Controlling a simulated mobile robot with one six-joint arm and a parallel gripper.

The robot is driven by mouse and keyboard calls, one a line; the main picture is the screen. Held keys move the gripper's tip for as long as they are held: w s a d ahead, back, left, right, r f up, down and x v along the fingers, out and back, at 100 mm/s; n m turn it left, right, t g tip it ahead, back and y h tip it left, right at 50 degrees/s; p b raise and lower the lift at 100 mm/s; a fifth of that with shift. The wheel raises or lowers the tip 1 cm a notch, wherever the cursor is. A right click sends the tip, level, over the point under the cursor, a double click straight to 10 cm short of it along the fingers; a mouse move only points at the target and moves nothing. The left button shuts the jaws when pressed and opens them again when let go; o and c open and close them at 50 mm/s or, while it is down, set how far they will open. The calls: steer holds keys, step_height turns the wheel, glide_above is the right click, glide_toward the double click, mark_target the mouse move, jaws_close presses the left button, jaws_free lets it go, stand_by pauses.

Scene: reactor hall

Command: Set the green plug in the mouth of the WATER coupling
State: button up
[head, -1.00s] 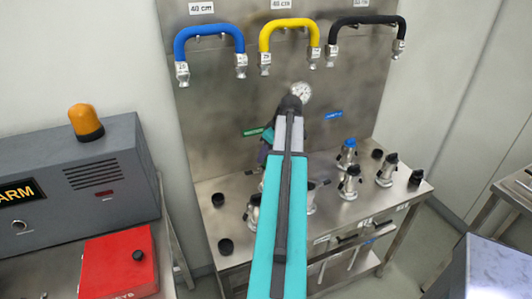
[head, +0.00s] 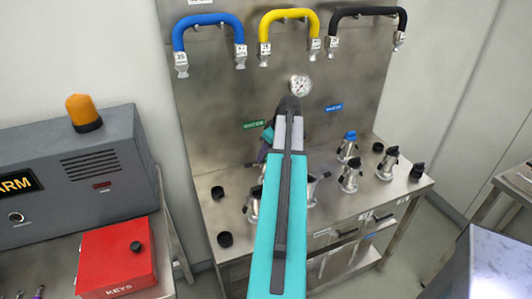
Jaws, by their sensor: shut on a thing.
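My arm reaches over the steel bench (head: 335,222) in the head view. Its links hide the middle of the bench and my gripper at the far end. I cannot see the green plug. Several metal couplings with dark levers stand on the bench: one left of my arm (head: 252,207), one partly hidden just right of it (head: 311,192), and others farther right (head: 349,178) (head: 386,168). A coupling at the back (head: 346,152) has a blue plug (head: 350,135) on top. I cannot tell which coupling is WATER; the green sign (head: 253,124) and blue sign (head: 333,107) are too small to read.
Blue (head: 207,22), yellow (head: 289,16) and black (head: 367,14) hoses hang on the back panel above a round gauge (head: 300,85). Black caps (head: 217,192) (head: 225,239) lie at the bench's left. A grey alarm console (head: 75,185) and red key box (head: 112,262) stand left.

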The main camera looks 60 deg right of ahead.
steer(key=shift+s+a+f, duration=0.2)
steer(key=shift+a+f, duration=0.05)
steer(key=shift+f, duration=0.35)
steer(key=shift+c, duration=0.2)
steer(key=o, duration=1.1)
steer(key=shift+o, duration=0.2)
steer(key=shift+r, duration=0.1)
steer(key=shift+s+d+r+b, duration=0.1)
steer(key=shift+s+r+b, duration=0.05)
steer(key=shift+r+b, duration=0.2)
steer(key=b+v, duration=0.2)
steer(key=v, duration=1.1)
steer(key=shift+d+r, duration=0.2)
steer(key=shift+r, duration=0.3)
